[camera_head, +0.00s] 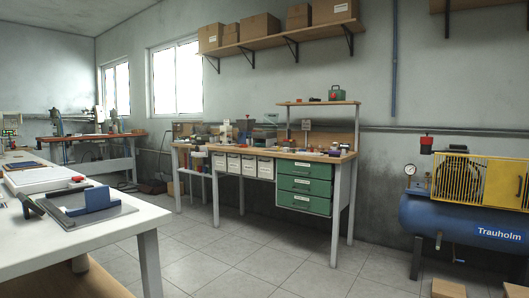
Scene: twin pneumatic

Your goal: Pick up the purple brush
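I cannot make out a purple brush for certain. The wooden workbench (300,155) at the middle carries many small items, too small to tell apart. Neither of my grippers is in view.
A white table (120,228) at the near left bears a grey tray (75,220) with a blue block (97,200). A blue compressor (450,220) stands at the right, with cardboard boxes (449,288) on the floor before it. The tiled floor (240,265) between is clear.

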